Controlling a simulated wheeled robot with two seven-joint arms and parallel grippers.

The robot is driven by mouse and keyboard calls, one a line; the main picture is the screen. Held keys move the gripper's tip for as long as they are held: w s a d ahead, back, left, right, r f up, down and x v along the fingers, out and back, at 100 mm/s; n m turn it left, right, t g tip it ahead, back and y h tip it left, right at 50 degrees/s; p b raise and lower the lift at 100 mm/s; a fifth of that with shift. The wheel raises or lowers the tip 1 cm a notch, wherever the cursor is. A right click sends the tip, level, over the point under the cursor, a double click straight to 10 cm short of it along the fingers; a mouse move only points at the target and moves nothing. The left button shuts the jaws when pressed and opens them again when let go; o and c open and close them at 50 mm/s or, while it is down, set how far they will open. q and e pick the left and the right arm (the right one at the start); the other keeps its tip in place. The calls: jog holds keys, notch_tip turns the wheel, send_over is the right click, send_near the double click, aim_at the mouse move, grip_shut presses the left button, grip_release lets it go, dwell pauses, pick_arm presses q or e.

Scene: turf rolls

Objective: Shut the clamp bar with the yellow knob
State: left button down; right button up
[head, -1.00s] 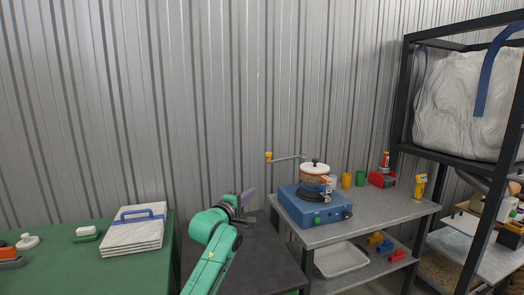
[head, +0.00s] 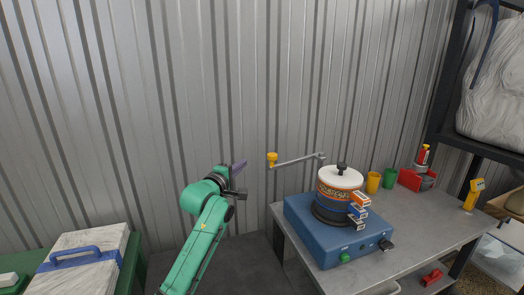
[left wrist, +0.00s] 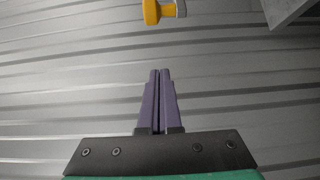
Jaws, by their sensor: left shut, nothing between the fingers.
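The clamp bar (head: 298,160) is a thin grey bar with a yellow knob (head: 272,160) on its left end. It sticks out to the left, raised above the blue machine (head: 330,250), and its right end meets a joint behind the pot. A patterned pot with a white lid (head: 340,178) stands on the machine. My left gripper (head: 238,167) is left of the knob and apart from it, its purple fingers shut and empty. In the left wrist view the shut fingers (left wrist: 160,100) point toward the yellow knob (left wrist: 151,12) at the top edge. My right gripper is not in view.
Small boxes (head: 358,212) sit against the pot. Yellow (head: 373,182) and green (head: 389,178) cups and a red bin (head: 416,180) stand behind on the grey table (head: 440,215). A corrugated wall (head: 130,110) is close behind. A green table (head: 135,262) is at left.

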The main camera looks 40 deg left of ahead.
pick_arm(q)
jog(key=r+p+x, duration=0.1)
jog(key=p+x, duration=0.2)
jog(key=x, duration=0.6)
jog(key=d+p, duration=0.2)
jog(key=d, duration=0.2)
jog(key=shift+w+d, duration=0.15)
jog(key=shift+d, duration=0.05)
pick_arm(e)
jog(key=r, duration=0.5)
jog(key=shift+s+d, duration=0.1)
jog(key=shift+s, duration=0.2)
pick_arm(q)
jog(key=shift+a, duration=0.1)
jog(key=shift+f, duration=0.1)
